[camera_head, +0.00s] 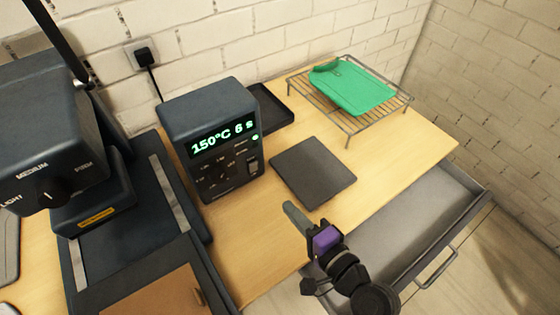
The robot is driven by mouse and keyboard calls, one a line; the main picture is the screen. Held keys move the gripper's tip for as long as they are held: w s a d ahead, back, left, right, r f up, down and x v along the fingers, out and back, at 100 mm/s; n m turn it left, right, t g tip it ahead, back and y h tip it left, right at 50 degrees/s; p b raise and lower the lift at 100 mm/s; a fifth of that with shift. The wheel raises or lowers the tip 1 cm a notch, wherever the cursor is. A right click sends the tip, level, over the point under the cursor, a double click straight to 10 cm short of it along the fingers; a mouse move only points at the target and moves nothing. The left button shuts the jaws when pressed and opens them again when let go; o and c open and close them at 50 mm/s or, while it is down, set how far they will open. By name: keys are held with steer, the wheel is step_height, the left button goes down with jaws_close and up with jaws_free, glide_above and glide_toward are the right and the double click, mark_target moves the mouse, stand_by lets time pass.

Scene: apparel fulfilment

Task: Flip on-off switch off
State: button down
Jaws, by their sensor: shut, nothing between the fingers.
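The on-off switch (252,166) is a small pale rocker at the lower right of the front panel of the dark control box (212,104). Its exact position is too small to tell. The box's display (222,137) is lit green and reads 150°C 6 s. My gripper (290,208), with grey fingers and a purple body, is shut and empty. It appears in front of the box, below and right of the switch, apart from it.
A dark flat pad (312,172) lies right of the box. A wire rack (347,124) holds a green folded garment (352,86). A dark tray (272,110) is behind the pad. A heat press (40,130) stands left. An open drawer (415,215) juts out front right.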

mark_target(254, 167)
steer(key=shift+d, duration=0.15)
steer(key=shift+w, duration=0.1)
steer(key=p+x, duration=0.1)
steer(key=x, duration=0.3)
steer(key=r+p+x, duration=0.1)
steer(key=x, duration=0.8)
steer(key=shift+w+a+r+p, duration=0.1)
steer(key=shift+w+a+p, duration=0.25)
steer(key=shift+a+p, duration=0.05)
